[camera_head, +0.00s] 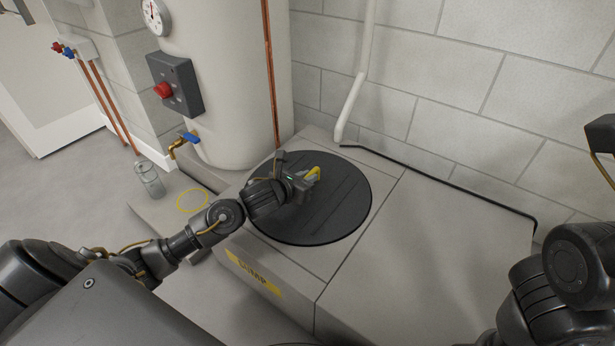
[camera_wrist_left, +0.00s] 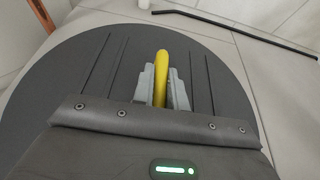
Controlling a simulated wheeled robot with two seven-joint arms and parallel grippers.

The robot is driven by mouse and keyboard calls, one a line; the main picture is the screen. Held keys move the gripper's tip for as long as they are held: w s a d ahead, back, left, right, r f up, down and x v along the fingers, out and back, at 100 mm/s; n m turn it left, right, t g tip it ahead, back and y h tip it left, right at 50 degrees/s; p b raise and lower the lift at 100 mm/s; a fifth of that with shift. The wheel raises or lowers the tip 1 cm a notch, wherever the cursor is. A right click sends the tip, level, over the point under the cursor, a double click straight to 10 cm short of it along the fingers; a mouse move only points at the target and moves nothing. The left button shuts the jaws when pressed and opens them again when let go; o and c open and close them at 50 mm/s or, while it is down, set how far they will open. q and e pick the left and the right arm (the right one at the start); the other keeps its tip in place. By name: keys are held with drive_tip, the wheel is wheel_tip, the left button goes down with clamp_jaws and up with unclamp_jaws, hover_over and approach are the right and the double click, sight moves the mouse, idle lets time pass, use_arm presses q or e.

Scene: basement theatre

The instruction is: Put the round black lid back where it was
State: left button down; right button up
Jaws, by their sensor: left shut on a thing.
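The round black lid (camera_head: 340,205) lies on the top of the grey plinth, which has a yellow sign (camera_head: 252,274) on its front. The lid looks flat against the surface; whether it is fully seated I cannot tell. My left gripper (camera_head: 313,176) is over the lid, shut on its yellow handle (camera_head: 314,171). In the left wrist view the handle (camera_wrist_left: 161,78) stands between the two grey fingers (camera_wrist_left: 160,88), with the dark lid (camera_wrist_left: 75,80) spread around and beneath. My right gripper does not show; only parts of my right arm are at the right edge.
A white tank (camera_head: 225,80) with a dark box and red knob (camera_head: 163,90) stands behind the lid. A brass tap with a blue handle (camera_head: 190,137), a glass jar (camera_head: 149,180) and a yellow ring (camera_head: 192,200) are to the left.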

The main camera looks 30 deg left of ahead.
use_arm(q)
drive_tip(key=shift+f, duration=0.2)
drive_tip(key=c, duration=1.4)
unclamp_jaws()
drive_tip(key=shift+o, duration=0.4)
drive_tip(key=shift+f, duration=0.1)
